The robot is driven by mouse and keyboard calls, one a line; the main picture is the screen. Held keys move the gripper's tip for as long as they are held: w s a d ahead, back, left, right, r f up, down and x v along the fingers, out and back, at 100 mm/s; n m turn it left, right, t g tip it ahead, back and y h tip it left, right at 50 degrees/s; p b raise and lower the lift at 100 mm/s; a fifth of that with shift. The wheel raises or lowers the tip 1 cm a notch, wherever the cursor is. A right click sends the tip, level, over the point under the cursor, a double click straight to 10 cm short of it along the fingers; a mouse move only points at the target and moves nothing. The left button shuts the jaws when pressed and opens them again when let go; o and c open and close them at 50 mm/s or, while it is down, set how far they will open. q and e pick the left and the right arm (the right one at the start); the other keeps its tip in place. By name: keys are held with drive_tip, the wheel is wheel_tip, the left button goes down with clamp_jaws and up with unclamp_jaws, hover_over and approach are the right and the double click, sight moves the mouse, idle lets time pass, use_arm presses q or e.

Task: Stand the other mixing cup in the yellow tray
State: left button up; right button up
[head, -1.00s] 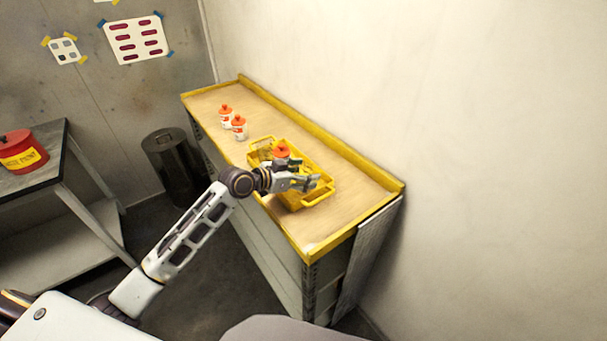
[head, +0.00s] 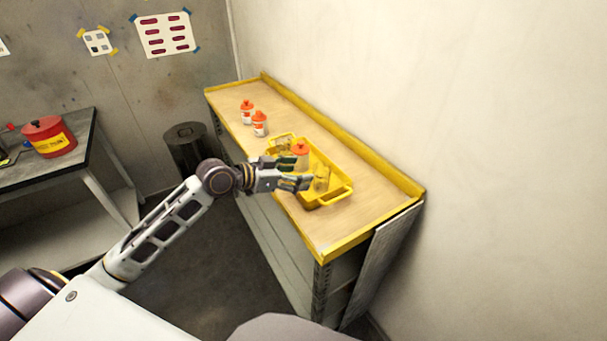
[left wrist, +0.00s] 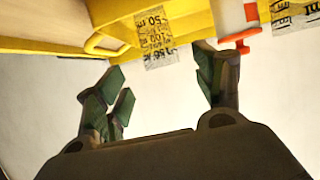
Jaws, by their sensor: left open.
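The yellow tray (head: 338,197) lies on the bench and also shows in the left wrist view (left wrist: 105,42). A clear mixing cup (head: 321,181) appears upright inside the tray near its front end, just beyond my left fingertips. In the left wrist view, a clear cup with a printed scale (left wrist: 157,38) is ahead between the fingers, apart from them. Another scale marking (left wrist: 290,14) shows at the upper right, partly cut off. My left gripper (head: 301,174) is open and empty at the tray's near side; its fingers also show in the wrist view (left wrist: 162,78). My right gripper is not in view.
An orange-capped bottle (head: 300,152) stands in the tray. Two similar bottles (head: 247,111) (head: 260,124) stand farther back on the bench (head: 318,232). A raised yellow edge runs along the wall.

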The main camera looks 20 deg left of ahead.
use_arm(q)
drive_tip(key=shift+v, duration=1.2)
